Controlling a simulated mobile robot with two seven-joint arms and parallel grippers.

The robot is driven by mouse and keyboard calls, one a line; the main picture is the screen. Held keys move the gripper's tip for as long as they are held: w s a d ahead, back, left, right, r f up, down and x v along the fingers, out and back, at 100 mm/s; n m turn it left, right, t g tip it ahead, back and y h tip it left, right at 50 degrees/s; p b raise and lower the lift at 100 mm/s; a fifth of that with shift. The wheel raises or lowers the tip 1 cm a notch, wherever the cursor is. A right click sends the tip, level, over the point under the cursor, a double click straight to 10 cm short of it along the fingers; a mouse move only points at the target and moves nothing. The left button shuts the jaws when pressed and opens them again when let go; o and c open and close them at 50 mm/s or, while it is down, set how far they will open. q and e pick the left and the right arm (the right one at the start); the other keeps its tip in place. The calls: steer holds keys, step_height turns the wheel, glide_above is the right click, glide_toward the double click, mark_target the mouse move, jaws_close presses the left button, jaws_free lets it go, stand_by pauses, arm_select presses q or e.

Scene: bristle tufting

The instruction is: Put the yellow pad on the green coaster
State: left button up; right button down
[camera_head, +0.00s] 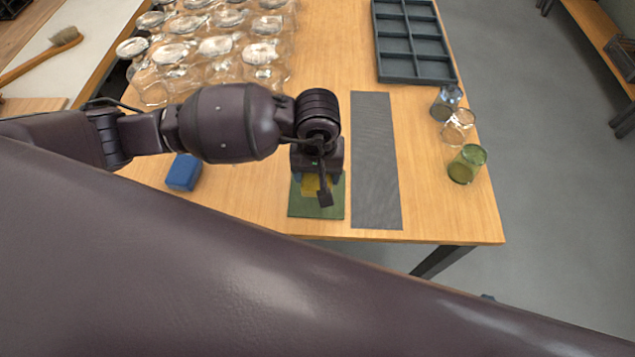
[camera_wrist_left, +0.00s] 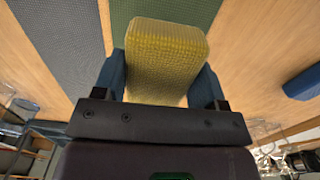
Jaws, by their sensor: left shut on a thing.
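The yellow pad (camera_wrist_left: 165,58) is a textured block between the blue-lined fingers of my left gripper (camera_wrist_left: 162,82) in the left wrist view. My left gripper (camera_head: 317,186) is shut on the pad. In the head view, part of the yellow pad (camera_head: 310,184) shows over the green coaster (camera_head: 304,209), a flat square on the table. The green coaster also shows beyond the pad in the left wrist view (camera_wrist_left: 196,12). The gripper hides part of both. I cannot tell whether the pad touches the coaster. My right gripper is not in view.
A blue block (camera_head: 184,172) lies left of the coaster. A grey mat strip (camera_head: 375,160) lies right of it. Several glasses (camera_head: 215,48) stand at the back left. Three glasses, one green (camera_head: 467,164), stand near the right edge. A dark divided tray (camera_head: 412,42) is behind.

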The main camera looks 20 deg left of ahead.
mark_target(317, 186)
arm_select(q)
steer(key=shift+f, duration=2.55)
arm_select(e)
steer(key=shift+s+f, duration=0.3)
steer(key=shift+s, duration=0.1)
arm_select(q)
steer(key=shift+f+b, duration=0.1)
steer(key=shift+b, duration=0.2)
steer(key=o, duration=0.9)
steer(key=shift+c, duration=0.2)
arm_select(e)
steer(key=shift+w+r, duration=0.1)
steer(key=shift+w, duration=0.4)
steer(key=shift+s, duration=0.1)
